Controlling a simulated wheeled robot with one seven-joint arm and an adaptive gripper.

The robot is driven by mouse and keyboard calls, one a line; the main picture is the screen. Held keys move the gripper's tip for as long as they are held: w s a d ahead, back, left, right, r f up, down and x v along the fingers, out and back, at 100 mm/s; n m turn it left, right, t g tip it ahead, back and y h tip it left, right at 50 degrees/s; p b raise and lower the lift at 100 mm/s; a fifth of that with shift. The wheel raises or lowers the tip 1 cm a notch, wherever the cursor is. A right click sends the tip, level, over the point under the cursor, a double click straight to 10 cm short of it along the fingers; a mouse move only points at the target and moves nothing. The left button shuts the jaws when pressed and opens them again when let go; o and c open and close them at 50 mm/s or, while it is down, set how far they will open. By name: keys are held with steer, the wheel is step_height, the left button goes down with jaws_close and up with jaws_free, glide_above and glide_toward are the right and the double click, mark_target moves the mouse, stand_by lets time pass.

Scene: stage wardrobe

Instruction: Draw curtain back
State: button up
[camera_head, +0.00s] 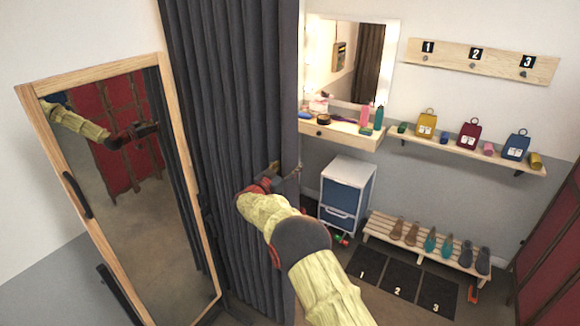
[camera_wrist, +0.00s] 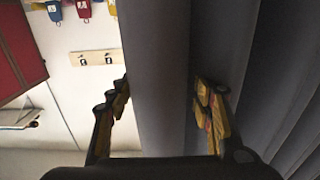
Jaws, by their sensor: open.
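A dark grey pleated curtain (camera_head: 222,100) hangs in tall folds between the mirror and the dressing corner. My gripper (camera_head: 284,178) is at the curtain's right edge, at about mid-height in the head view. In the wrist view the picture is upside down, and the curtain (camera_wrist: 155,60) fills the middle and right. The two yellow-padded fingers of my gripper (camera_wrist: 164,110) are apart, one on each side of the curtain's edge fold. A gap shows by the left finger; contact at the right finger cannot be told.
A wood-framed standing mirror (camera_head: 130,190) is close on the left. Behind the curtain are a lit vanity mirror (camera_head: 345,55), a vanity shelf (camera_head: 345,137), a blue-and-white drawer cabinet (camera_head: 346,190), a shoe bench (camera_head: 400,240) and numbered black mats (camera_head: 400,283). A red screen (camera_head: 550,260) stands right.

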steer(key=v, duration=1.2)
